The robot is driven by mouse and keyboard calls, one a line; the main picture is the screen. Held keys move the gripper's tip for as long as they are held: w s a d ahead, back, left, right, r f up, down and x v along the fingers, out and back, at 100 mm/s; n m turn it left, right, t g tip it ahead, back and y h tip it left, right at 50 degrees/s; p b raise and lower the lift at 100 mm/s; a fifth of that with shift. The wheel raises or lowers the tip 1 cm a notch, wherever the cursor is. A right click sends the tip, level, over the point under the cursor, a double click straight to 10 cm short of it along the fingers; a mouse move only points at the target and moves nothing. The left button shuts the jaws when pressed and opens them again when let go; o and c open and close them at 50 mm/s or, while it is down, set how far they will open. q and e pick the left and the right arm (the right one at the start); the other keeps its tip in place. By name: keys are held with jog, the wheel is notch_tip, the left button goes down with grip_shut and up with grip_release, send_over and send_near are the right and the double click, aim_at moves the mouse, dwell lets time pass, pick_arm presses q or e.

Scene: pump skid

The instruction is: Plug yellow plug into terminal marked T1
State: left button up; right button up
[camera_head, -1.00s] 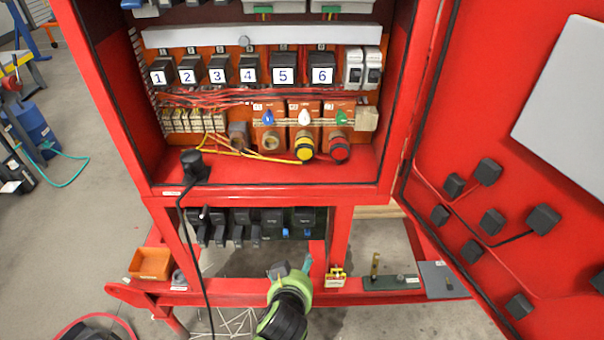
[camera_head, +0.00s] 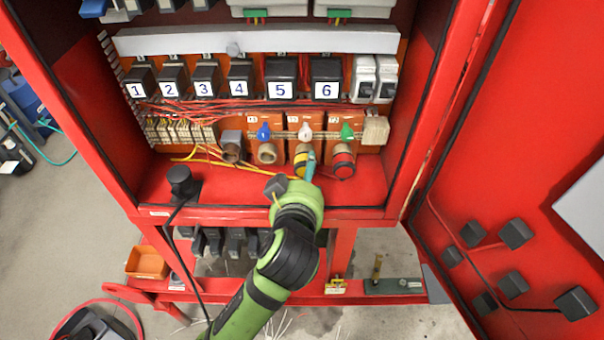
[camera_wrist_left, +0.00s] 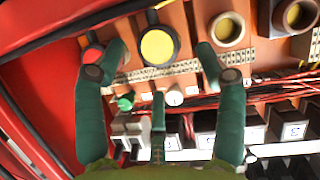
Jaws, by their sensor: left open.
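The yellow plug (camera_head: 300,163) sits at the middle terminal, under the white lever (camera_head: 305,131). It also shows as a yellow round face (camera_wrist_left: 158,46) in the left wrist view. To its left, under the blue lever (camera_head: 264,131), is an empty round socket (camera_head: 268,153). The terminal labels are too small to read surely. My left gripper (camera_head: 311,160) is in front of the yellow plug, one teal finger partly covering it. In the left wrist view its fingers (camera_wrist_left: 160,74) are spread wide, with the plug beyond and between them, not gripped. My right gripper is not in view.
A red plug (camera_head: 343,163) sits close to the right, under the green lever (camera_head: 347,131). Another brown socket (camera_head: 232,150) is at the left, with yellow wires near it. A black plug (camera_head: 182,181) with a cable stands on the cabinet floor. The open red door (camera_head: 530,190) bounds the right.

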aim_at(304, 169)
pick_arm(q)
jog(key=x, duration=0.3)
jog(key=shift+w+p, duration=0.1)
jog(key=shift+p, duration=0.2)
jog(key=shift+w+f, duration=0.25)
jog(key=shift+w, duration=0.3)
jog(key=shift+s, duration=0.1)
jog(key=c, duration=1.2)
jog(key=o, duration=0.6)
jog(key=shift+c, duration=0.2)
jog(key=c, duration=0.5)
jog(key=shift+s+d+f, duration=0.1)
jog(key=shift+s, duration=2.1)
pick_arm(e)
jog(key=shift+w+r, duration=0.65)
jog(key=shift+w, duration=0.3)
